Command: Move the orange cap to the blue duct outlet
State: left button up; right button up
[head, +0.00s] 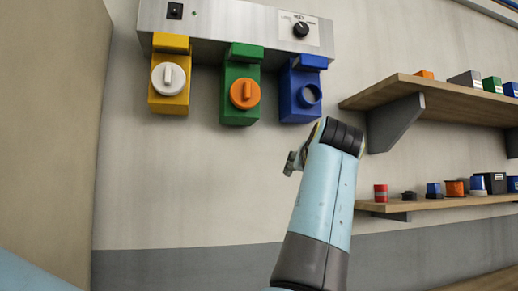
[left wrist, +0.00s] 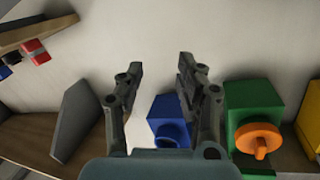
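The orange cap (head: 245,94) is a round disc with a raised grip bar. It sits on the front of the green duct (head: 241,69) and also shows in the left wrist view (left wrist: 258,138). The blue duct outlet (head: 309,96), to its right, is an open round collar without a cap; the left wrist view shows it (left wrist: 168,128) partly behind my right-hand finger. My left gripper (left wrist: 160,68) is open, with nothing between its fingers. In the head view it (head: 292,162) shows only in part, below the blue duct. My right gripper is in neither view.
A yellow duct (head: 170,105) with a white cap (head: 168,79) hangs left of the green one. A grey panel (head: 235,22) with a knob runs above. Two wooden shelves (head: 450,98) with small items and a dark bracket stand at the right. The wall below the ducts is bare.

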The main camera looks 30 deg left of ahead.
pick_arm(q)
jog(key=s+a+r+n+y, duration=0.1)
jog(key=s+r+n, duration=0.15)
jog(key=r, duration=0.35)
jog(key=s+a+r+n+y, duration=0.1)
jog(key=s+r, duration=0.3)
jog(key=r, duration=0.3)
jog(key=n+g+y+p, duration=0.2)
jog(key=n, duration=0.1)
send_near(248, 89)
jog(key=p+x, duration=0.2)
jog(key=x, duration=0.6)
jog(key=shift+a, duration=0.2)
jog(key=shift+w+a, duration=0.2)
jog(key=shift+a, duration=0.05)
jog(key=shift+w, duration=0.15)
jog(key=shift+f, duration=0.1)
jog(key=shift+c, duration=0.3)
jog(key=c, duration=0.6)
